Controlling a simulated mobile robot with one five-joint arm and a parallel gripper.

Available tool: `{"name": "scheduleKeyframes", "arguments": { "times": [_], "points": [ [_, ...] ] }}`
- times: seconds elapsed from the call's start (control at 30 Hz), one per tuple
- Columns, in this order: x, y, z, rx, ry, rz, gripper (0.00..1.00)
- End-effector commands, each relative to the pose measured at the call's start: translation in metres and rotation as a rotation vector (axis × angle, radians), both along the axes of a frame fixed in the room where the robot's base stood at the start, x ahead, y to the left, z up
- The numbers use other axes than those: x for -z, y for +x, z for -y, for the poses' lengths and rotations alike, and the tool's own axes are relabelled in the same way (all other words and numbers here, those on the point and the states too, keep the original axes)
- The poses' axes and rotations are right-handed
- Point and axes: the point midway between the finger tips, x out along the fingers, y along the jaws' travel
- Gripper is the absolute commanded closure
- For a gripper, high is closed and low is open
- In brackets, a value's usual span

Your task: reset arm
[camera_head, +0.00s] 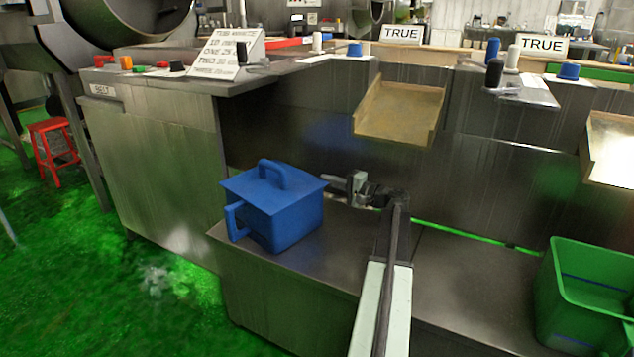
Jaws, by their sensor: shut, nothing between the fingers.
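My gripper (340,184) reaches left over the metal bench from my arm, which comes up from the bottom of the picture. Its fingers are shut and hold nothing. The tips are close to the right side of a blue lidded box (290,222); whether they touch it I cannot tell. The blue box stands upright on the bench's left end, its lid on, with one handle on the lid and one on its left side.
A green bin (585,300) stands at the right. A red stool (55,150) stands on the green floor at the left. The bench (455,285) is bare between my arm and the bin.

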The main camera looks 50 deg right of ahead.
Motion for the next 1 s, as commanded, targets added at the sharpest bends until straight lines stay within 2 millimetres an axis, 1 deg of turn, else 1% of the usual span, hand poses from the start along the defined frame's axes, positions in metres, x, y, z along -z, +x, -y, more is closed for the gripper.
{"name": "scheduleKeyframes", "arguments": {
  "times": [0.03,0.1,0.2,0.3,0.43,0.67,0.73,0.77,1.0],
  "points": [
    [0.0,-0.014,0.0,0.003,0.0,0.0,1.0],
    [0.0,-0.031,0.003,0.002,0.0,0.0,1.0],
    [0.0,-0.049,0.006,0.001,0.0,0.0,1.0],
    [0.0,-0.06,0.008,0.001,0.0,0.0,1.0],
    [0.0,-0.065,0.008,-0.001,0.0,0.0,1.0],
    [0.0,-0.064,0.008,-0.002,0.0,0.0,1.0],
    [-0.003,-0.064,0.008,-0.002,0.0,0.0,1.0],
    [-0.007,-0.064,0.008,-0.002,0.0,0.0,1.0],
    [-0.058,-0.064,0.007,-0.003,0.0,0.0,1.0]
  ]
}}
